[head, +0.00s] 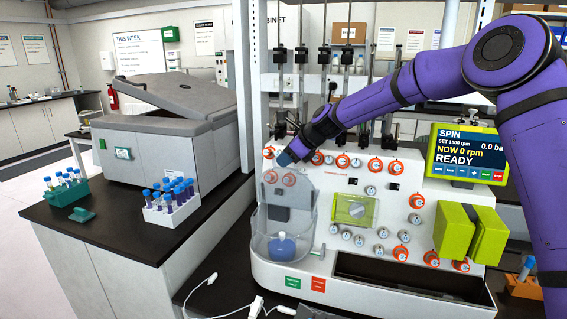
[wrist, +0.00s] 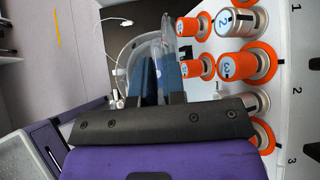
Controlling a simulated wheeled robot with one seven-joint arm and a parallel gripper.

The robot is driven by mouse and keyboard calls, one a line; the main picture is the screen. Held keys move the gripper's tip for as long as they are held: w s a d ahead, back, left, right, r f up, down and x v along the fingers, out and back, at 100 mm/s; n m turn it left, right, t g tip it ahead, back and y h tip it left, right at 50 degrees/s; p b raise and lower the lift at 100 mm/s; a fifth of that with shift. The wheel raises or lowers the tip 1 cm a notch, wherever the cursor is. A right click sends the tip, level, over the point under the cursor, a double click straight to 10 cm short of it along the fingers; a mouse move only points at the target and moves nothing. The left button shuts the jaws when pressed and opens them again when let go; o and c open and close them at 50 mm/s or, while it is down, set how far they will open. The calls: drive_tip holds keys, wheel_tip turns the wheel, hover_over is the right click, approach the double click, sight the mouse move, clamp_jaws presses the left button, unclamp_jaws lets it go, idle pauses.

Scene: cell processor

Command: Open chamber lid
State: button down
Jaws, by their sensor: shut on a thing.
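The chamber (head: 262,247) is a clear round bowl at the lower left front of the white cell processor, with a blue-topped part inside. Its clear lid (head: 308,205) stands raised, nearly upright, above the back of the bowl. My gripper (head: 284,159) is at the lid's upper edge and shut on it. In the wrist view the blue fingertips of my gripper (wrist: 163,82) are close together at the clear lid (wrist: 169,42), which shows nearly edge-on. The exact contact is hard to see.
Orange-ringed knobs (wrist: 245,66) stick out of the panel close to my gripper. A display (head: 466,150) reads SPIN, 0 rpm, READY. A grey centrifuge (head: 165,150) and a white rack of blue-capped tubes (head: 158,218) stand on the left bench. A white cable lies in front.

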idle(0.4)
drive_tip(key=c, duration=1.2)
unclamp_jaws()
drive_tip(key=shift+w, duration=0.1)
drive_tip(key=v, duration=1)
drive_tip(key=shift+d+r, duration=0.25)
drive_tip(key=shift+d, duration=0.05)
